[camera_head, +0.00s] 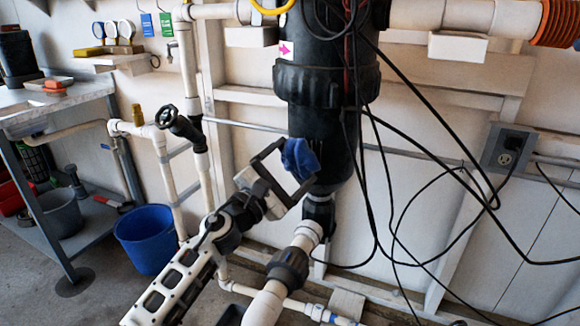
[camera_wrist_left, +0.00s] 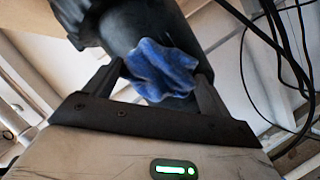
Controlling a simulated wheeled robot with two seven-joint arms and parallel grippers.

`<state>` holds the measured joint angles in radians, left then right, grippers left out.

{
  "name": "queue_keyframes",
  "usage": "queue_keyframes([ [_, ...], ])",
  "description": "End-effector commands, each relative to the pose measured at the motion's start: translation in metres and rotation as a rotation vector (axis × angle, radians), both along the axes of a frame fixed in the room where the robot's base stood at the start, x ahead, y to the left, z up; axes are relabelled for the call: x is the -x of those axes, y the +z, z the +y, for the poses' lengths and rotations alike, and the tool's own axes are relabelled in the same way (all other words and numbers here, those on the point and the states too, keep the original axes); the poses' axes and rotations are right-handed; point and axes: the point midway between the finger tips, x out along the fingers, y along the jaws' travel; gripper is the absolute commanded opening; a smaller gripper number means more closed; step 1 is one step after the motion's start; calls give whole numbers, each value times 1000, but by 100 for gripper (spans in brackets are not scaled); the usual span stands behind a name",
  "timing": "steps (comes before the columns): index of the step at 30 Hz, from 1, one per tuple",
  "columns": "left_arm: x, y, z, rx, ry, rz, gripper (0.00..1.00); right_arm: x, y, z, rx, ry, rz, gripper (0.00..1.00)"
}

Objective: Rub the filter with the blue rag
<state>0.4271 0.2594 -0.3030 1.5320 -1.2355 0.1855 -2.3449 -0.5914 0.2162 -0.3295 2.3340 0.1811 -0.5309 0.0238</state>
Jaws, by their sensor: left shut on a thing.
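The filter (camera_head: 325,115) is a large black upright cylinder on the wall in the middle of the head view. Its dark body (camera_wrist_left: 125,28) also fills the upper middle of the left wrist view. My left gripper (camera_head: 292,160) is shut on the blue rag (camera_head: 300,158), a crumpled cloth between its fingertips. In the left wrist view the rag (camera_wrist_left: 162,70) lies against or just in front of the filter's lower body; I cannot tell if it touches. My right gripper is in neither view.
Black cables (camera_head: 440,165) hang in loops right of the filter. White pipes (camera_head: 190,90) with a black valve stand at the left. A blue bucket (camera_head: 147,240) is on the floor, beside a metal workbench (camera_head: 60,105). A grey outlet box (camera_head: 508,148) is on the right wall.

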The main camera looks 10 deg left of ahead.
Motion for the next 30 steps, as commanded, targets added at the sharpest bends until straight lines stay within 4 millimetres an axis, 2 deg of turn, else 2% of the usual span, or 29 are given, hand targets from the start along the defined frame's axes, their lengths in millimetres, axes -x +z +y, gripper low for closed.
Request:
queue_keyframes([
  [30,-17,-1,-3,0,0,0,64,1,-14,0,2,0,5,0],
])
